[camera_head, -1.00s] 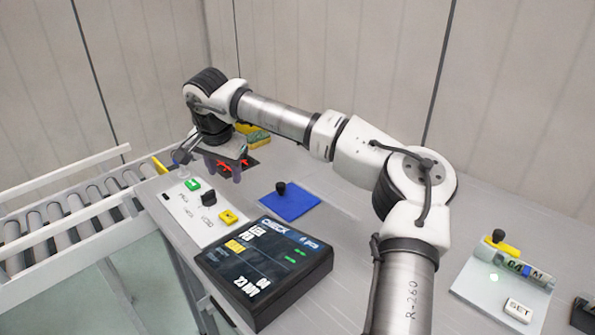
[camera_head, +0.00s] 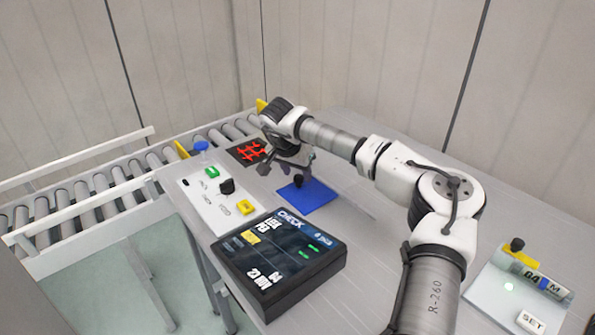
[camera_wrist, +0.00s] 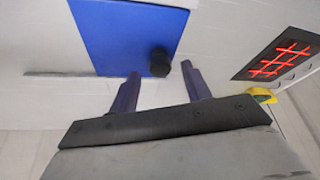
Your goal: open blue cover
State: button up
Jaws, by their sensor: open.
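The blue cover (camera_head: 313,195) is a flat square lying flush on the grey table, with a black knob (camera_head: 298,181) near its left edge. In the wrist view the blue cover (camera_wrist: 120,35) fills the upper left, and the knob (camera_wrist: 160,62) sits at its lower right corner. My gripper (camera_head: 291,174) is just above and behind the knob in the head view. In the wrist view my gripper (camera_wrist: 162,76) is open, its two dark fingers pointing toward the knob with nothing held between them. Whether the fingers touch the knob cannot be told.
A black-red grid opening (camera_head: 250,151) lies left of the cover. A white panel with green, black and yellow controls (camera_head: 210,200) and a dark screen box (camera_head: 280,262) stand in front. A roller conveyor (camera_head: 70,222) runs along the left; another control panel (camera_head: 520,290) is at right.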

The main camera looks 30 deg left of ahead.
jog(key=shift+x, duration=0.75)
grip_shut()
